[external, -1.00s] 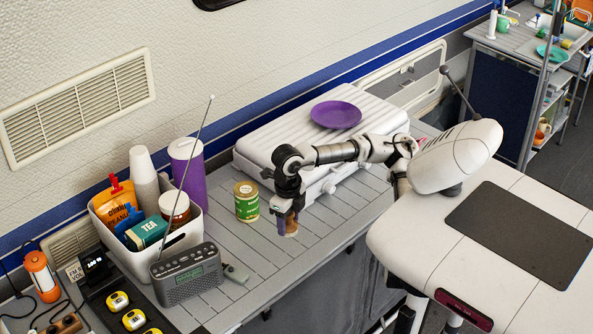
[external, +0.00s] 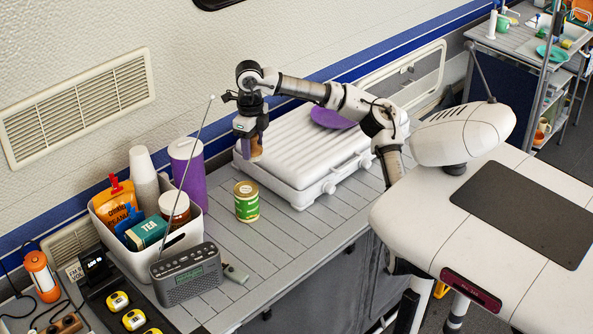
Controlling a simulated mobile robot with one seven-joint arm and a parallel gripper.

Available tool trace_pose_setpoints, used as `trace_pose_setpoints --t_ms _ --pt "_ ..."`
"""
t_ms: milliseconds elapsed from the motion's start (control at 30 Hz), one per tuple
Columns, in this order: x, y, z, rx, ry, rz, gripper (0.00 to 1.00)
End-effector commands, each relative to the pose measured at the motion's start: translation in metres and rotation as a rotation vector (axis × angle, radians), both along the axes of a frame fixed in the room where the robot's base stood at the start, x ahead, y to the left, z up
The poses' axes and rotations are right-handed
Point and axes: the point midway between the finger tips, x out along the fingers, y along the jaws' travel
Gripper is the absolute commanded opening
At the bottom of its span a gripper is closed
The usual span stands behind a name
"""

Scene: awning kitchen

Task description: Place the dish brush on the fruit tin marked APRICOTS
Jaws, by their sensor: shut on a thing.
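The fruit tin (external: 246,203), green with a gold lid, stands upright on the grey slatted counter; its lettering is too small to read. My gripper (external: 250,142) is raised above and just behind the tin, pointing down. It is shut on the dish brush (external: 255,151), a small brown and tan piece of which shows below the jaws. The brush hangs clear of the counter, in front of the white ridged case in this view. The upper part of the brush is hidden by the jaws.
A white bin (external: 150,255) with packets and cups, a purple cylinder (external: 189,175) and a grey radio (external: 186,275) with a long raised antenna stand left of the tin. A white ridged case (external: 300,140) bearing a purple plate (external: 333,117) is behind right. Counter right of the tin is clear.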

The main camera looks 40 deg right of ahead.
Motion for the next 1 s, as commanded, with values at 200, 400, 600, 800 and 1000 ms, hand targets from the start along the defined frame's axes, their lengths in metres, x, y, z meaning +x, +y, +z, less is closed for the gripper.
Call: trace_pose_setpoints --t_ms 200,400,600,800,1000 --pt "0.05 -0.012 0.033 0.002 0.0 0.03 0.28" --pt "0.065 -0.019 0.036 0.001 0.0 0.044 0.28" --pt "0.066 -0.021 -0.003 0.001 0.004 0.049 0.28" --pt "0.065 -0.02 -0.056 0.002 0.004 0.048 0.28" --pt "0.065 -0.02 -0.101 0.001 0.003 0.046 0.28"
